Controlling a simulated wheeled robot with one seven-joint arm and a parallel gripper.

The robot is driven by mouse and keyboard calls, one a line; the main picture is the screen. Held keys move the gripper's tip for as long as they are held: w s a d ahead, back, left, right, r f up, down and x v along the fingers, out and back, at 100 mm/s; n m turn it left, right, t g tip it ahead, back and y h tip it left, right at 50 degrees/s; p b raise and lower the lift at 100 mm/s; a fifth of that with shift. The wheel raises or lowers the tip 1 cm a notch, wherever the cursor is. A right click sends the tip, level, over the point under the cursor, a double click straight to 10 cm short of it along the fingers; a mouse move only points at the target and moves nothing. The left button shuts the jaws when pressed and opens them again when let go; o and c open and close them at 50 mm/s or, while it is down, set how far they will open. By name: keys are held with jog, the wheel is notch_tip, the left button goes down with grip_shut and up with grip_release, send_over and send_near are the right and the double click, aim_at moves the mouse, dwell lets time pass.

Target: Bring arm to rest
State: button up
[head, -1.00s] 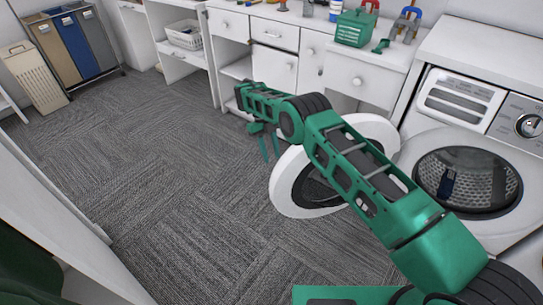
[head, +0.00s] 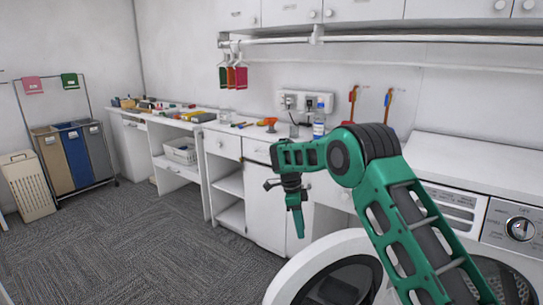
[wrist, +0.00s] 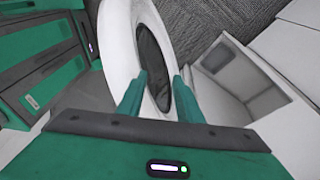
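My green arm (head: 410,225) reaches in from the lower right of the head view and bends at a dark elbow joint. My gripper (head: 298,228) hangs from its end with the fingers pointing down, in front of the white cabinets. In the wrist view my gripper (wrist: 158,88) shows two green fingers apart with nothing between them. The open round washer door (wrist: 118,45) lies beyond the fingers there. In the head view the door (head: 290,285) is below and right of the gripper.
The washing machine (head: 440,150) stands at right. A counter (head: 175,118) with small items and a bottle (head: 319,122) runs along the wall behind the arm. A laundry sorter (head: 75,155) and a hamper (head: 28,185) stand at left. The carpet (head: 130,245) at lower left is clear.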

jog(key=s+d+r+n+t+y, duration=0.1)
jog(key=s+d+r+n+t, duration=0.2)
jog(key=s+d+r+n, duration=1.15)
jog(key=s+d+r+n+t+y, duration=0.1)
jog(key=s+d+n+t, duration=0.15)
jog(key=s, duration=0.75)
jog(key=s+d+n+t, duration=0.1)
jog(key=s+d+n, duration=0.15)
jog(key=s, duration=0.75)
jog(key=s+d+m+g, duration=0.2)
jog(key=s+d, duration=0.3)
jog(key=s, duration=0.3)
jog(key=s+d+f+m+g, duration=0.1)
jog(key=s+d+m+g, duration=0.2)
jog(key=s+d, duration=0.3)
jog(key=shift+s+f+m+y, duration=0.3)
jog(key=shift+s+m, duration=0.25)
jog(key=shift+s, duration=0.7)
